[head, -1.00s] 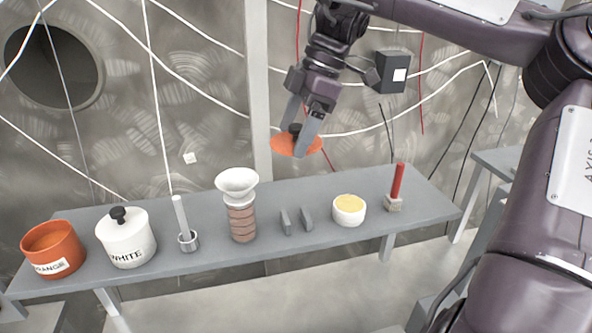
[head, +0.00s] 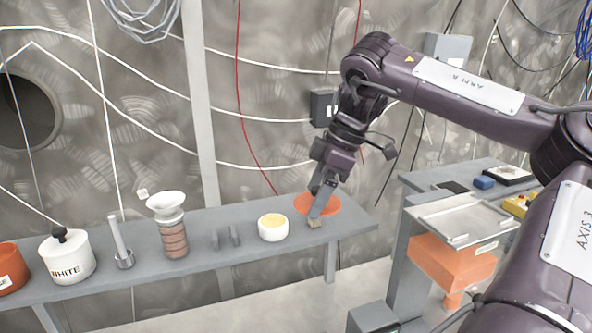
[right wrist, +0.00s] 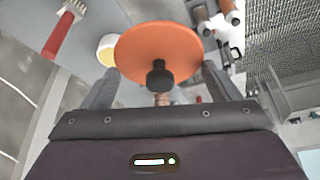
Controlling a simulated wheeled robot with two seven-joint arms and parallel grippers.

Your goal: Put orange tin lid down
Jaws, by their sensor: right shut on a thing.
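My right gripper (head: 322,200) is shut on the orange tin lid (head: 304,203), by its black knob. The lid looks to be above the right part of the grey shelf; I cannot tell how high. In the right wrist view the lid (right wrist: 145,48) is a flat orange disc, its knob (right wrist: 160,76) between the fingers (right wrist: 160,85). The orange tin (head: 8,278) stands open at the left edge of the head view, partly cut off. My left gripper is not in view.
On the shelf (head: 205,257) stand a white tin (head: 66,262), a rod in a holder (head: 119,245), a funnel on a brown stack (head: 172,238), two grey plates (head: 225,238) and a yellow-topped white pot (head: 273,227). A red-handled thing (right wrist: 65,35) is near the lid.

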